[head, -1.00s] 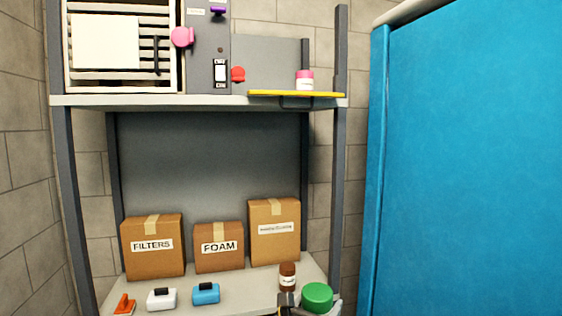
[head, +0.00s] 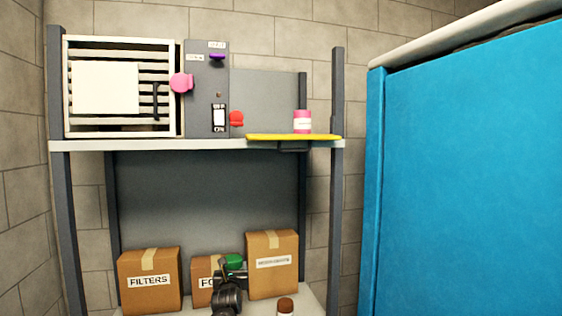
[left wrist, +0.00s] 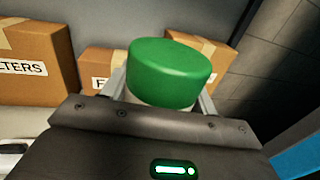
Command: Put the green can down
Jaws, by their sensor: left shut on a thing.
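The green can (head: 233,261) is in my left gripper (head: 232,270), in front of the FOAM box. In the left wrist view the can's green lid (left wrist: 170,68) rises between the two fingers of my left gripper (left wrist: 163,98), and a pale body shows below the lid. The can looks roughly upright there. Its bottom is hidden behind the gripper body. My right gripper is in neither view.
Behind are cartons marked FILTERS (head: 149,281) and FOAM (head: 203,282), and a taller carton (head: 272,265). A brown-capped jar (head: 286,307) stands at the lower edge. A pink jar (head: 302,122) sits on a yellow board (head: 270,137) above. A blue panel (head: 470,190) fills the right.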

